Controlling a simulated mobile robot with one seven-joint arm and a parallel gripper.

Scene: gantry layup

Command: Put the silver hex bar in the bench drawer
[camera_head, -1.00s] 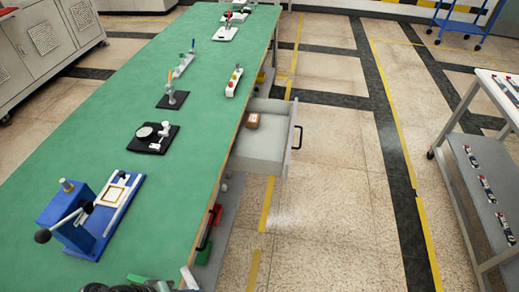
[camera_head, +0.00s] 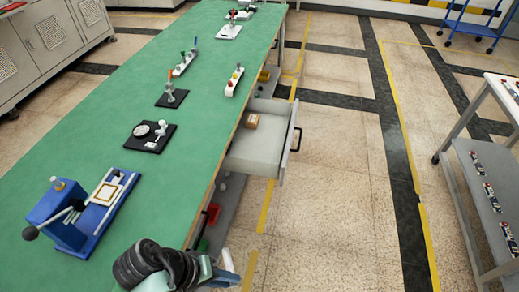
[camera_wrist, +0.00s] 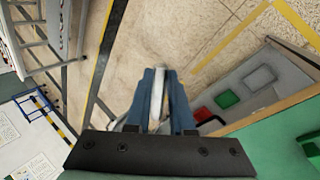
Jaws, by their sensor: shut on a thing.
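The silver hex bar (camera_wrist: 157,90) is held between the blue fingers of my gripper (camera_wrist: 160,78) in the wrist view; the fingers hide part of it. In the head view my gripper (camera_head: 217,275) is at the bottom, past the right edge of the green bench (camera_head: 130,190), with a pale end of the bar (camera_head: 227,260) showing. The bench drawer (camera_head: 255,155) is pulled open on the bench's right side, farther off than my gripper. A small brown box (camera_head: 252,121) lies inside near its far end.
A blue press (camera_head: 62,215) and a dial gauge stand (camera_head: 150,135) stand on the bench, with several fixtures behind. Red (camera_wrist: 203,115) and green (camera_wrist: 227,100) bins sit on the shelf under it. A grey cart (camera_head: 480,150) stands at right. Floor between is clear.

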